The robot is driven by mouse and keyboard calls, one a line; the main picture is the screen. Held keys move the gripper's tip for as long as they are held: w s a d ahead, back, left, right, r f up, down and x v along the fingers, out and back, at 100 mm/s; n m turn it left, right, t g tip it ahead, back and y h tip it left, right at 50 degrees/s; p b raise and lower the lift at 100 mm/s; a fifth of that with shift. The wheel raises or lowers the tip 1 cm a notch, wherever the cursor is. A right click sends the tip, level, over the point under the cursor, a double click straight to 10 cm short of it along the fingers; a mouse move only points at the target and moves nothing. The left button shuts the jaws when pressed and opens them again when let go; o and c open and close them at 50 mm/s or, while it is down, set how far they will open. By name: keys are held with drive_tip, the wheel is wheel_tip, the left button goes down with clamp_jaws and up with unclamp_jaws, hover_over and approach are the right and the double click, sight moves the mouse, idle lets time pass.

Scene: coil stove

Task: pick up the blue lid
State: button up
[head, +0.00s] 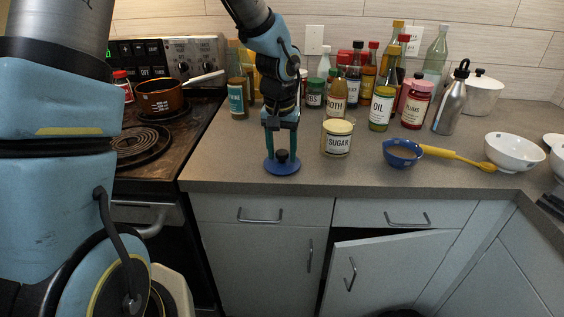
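The blue lid (271,168) lies flat on the counter near its front edge, with a black knob on top. My gripper (282,150) points straight down right over it. Its two fingers are spread, one at the left and one at the right of the knob, with a visible gap on each side. The fingertips are close above the lid's face; I cannot tell whether they touch it. Nothing is held.
A sugar jar (337,139) stands close to the right. A blue bowl (403,156) and a yellow spoon (455,156) lie farther right. Several bottles and jars crowd the back. The stove (122,172) with a copper pot (160,103) is at the left.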

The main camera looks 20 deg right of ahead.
clamp_jaws()
idle(0.4)
